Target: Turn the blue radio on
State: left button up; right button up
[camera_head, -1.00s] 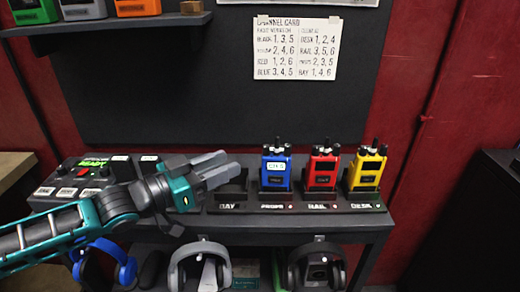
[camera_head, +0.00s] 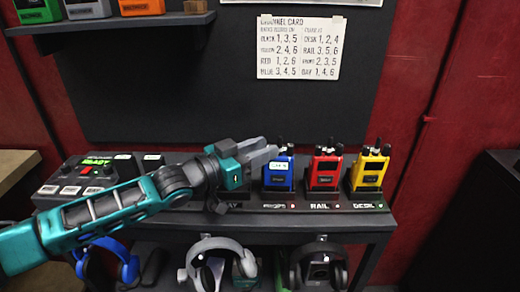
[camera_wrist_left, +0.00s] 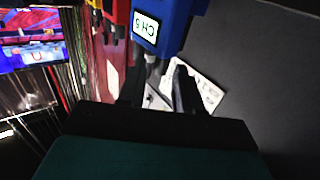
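The blue radio (camera_head: 278,177) stands upright in the PROPS slot of the charging dock on the bench. My left gripper (camera_head: 267,152) is at its upper left, with the fingertips near its knobs and antenna. In the left wrist view the blue radio (camera_wrist_left: 180,22) shows upside down with a "CH 5" label (camera_wrist_left: 147,28). There my left gripper (camera_wrist_left: 158,85) has its fingers apart, with the radio's top knobs just beyond or between them; contact cannot be told. My right gripper is not in view.
A red radio (camera_head: 324,172) and a yellow radio (camera_head: 368,172) stand close to the right, at RAIL and DESK. A channel card (camera_head: 299,47) hangs behind. A button panel (camera_head: 82,172) is at left, partly behind my arm. Headphones (camera_head: 218,262) hang below the bench.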

pick_arm(q)
grip_shut()
jog(key=shift+w+a+m+g+h, duration=0.15)
jog(key=shift+m+g+h, duration=0.5)
jog(key=shift+g, duration=0.5)
jog(key=shift+w+m+g+h, duration=0.1)
jog(key=shift+m+g+h, duration=0.3)
jog(key=shift+m+g, duration=0.6)
jog(key=shift+w+a+m+g+h, duration=0.15)
jog(key=shift+m+g+h, duration=0.45)
jog(key=shift+g, duration=0.65)
jog(key=shift+d, duration=0.1)
jog(key=shift+o, duration=0.9)
grip_release()
